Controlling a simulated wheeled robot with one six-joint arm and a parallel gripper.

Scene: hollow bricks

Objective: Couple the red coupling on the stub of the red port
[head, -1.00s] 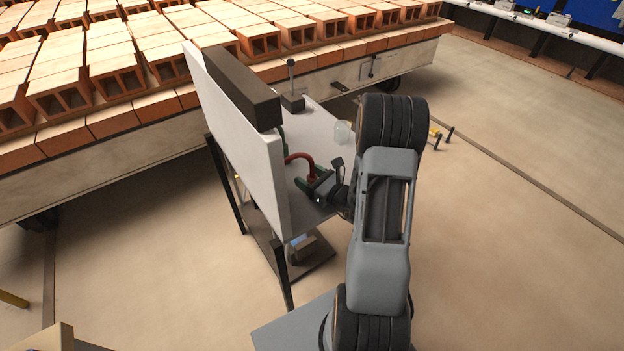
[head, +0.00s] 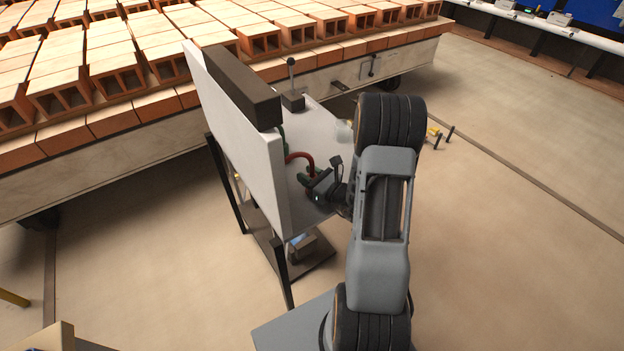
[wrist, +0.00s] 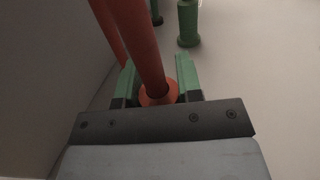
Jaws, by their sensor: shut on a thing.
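My gripper (wrist: 157,88) has green fingertips on both sides of the red coupling (wrist: 158,94) and is shut on it. The red hose (wrist: 143,45) rises from the coupling toward the camera's upper left. In the head view the red hose (head: 302,156) arcs from the upright white panel (head: 262,165) down to my gripper (head: 307,182), which is close to the panel's right face. The red port and its stub cannot be made out; the panel, hose and gripper hide that area.
A green fitting (wrist: 188,24) stands on the pale surface ahead in the wrist view. A dark box (head: 240,88) tops the panel. A small lever on a dark block (head: 292,98) sits at the bench's far end. A brick-laden cart (head: 140,118) stands behind.

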